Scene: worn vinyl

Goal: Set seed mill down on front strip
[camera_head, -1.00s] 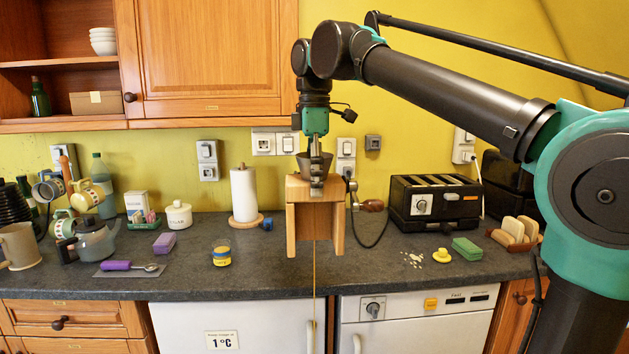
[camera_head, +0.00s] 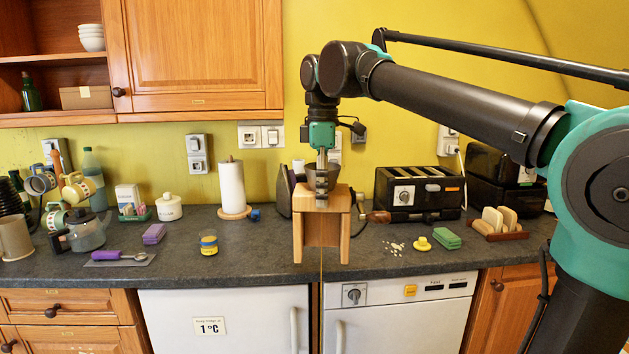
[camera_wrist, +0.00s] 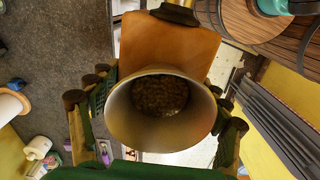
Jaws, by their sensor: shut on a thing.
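The seed mill (camera_head: 300,225) has a wooden body with two legs and an open front. A metal hopper on top shows in the wrist view (camera_wrist: 120,115), round-mouthed with brown grains inside. A crank with a wooden knob (camera_head: 379,217) sticks out to its right. My gripper (camera_head: 322,185) is shut on the mill from above; its fingers stand either side of the hopper in the wrist view. The mill is upright over the front strip (camera_head: 265,268) of the dark worktop, left of the toaster. I cannot tell whether its feet touch the worktop.
Right are a black toaster (camera_head: 418,193), yellow duck-like item (camera_head: 422,243), green sponge (camera_head: 447,238) and toast rack (camera_head: 497,232). Spilled crumbs lie right of the mill.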

